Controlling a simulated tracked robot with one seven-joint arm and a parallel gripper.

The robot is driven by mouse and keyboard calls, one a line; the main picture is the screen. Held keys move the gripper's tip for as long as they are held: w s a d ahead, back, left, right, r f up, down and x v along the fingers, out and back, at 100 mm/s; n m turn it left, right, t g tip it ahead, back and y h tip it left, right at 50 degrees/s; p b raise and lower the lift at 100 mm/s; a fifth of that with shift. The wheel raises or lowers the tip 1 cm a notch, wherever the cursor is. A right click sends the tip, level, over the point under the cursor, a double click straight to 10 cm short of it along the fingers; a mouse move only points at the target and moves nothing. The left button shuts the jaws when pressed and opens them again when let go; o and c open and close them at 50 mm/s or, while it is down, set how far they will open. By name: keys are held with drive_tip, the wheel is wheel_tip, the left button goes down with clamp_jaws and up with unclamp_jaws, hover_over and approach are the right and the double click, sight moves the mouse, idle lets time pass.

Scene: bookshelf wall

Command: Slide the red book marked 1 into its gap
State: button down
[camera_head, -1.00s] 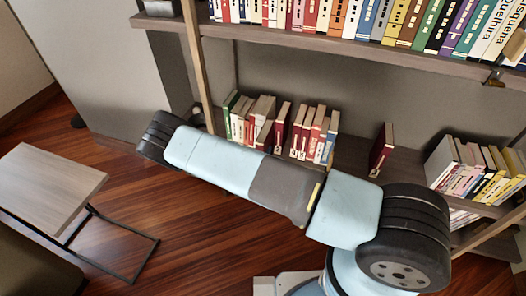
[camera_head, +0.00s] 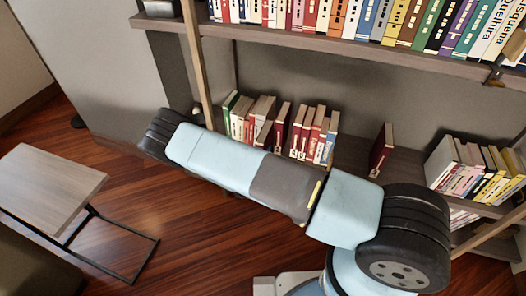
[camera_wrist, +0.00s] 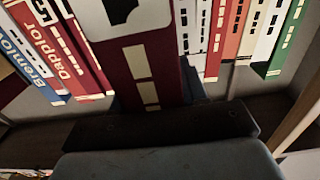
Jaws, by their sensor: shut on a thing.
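A red book (camera_wrist: 150,62) with pale spine blocks and a large white label fills the upper middle of the wrist view. The black mark on its label is cut off by the frame's top. My gripper (camera_wrist: 160,126) is shut on this book at its near end. My arm hides my gripper in the head view.
Another dark red book (camera_head: 381,150) stands alone on the lower shelf, with bare shelf around it. Yellow and white books (camera_head: 478,168) stand farther right. The upper shelf (camera_head: 300,38) runs above, full of books. A small side table (camera_head: 50,190) stands at left.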

drive_tip(key=shift+w+d, duration=0.15)
drive_tip(key=shift+w, duration=0.35)
drive_tip(key=shift+w+d, duration=0.1)
drive_tip(key=shift+w, duration=0.2)
drive_tip(key=shift+x, duration=0.8)
idle(0.3)
drive_tip(key=shift+w+d, duration=0.15)
drive_tip(key=shift+w, duration=0.15)
drive_tip(key=shift+w+d, duration=0.1)
drive_tip(key=shift+w, duration=0.25)
drive_tip(key=shift+w+d, duration=0.1)
drive_tip(key=shift+w, duration=0.1)
drive_tip(key=shift+w+r, duration=0.1)
drive_tip(key=shift+w, duration=0.05)
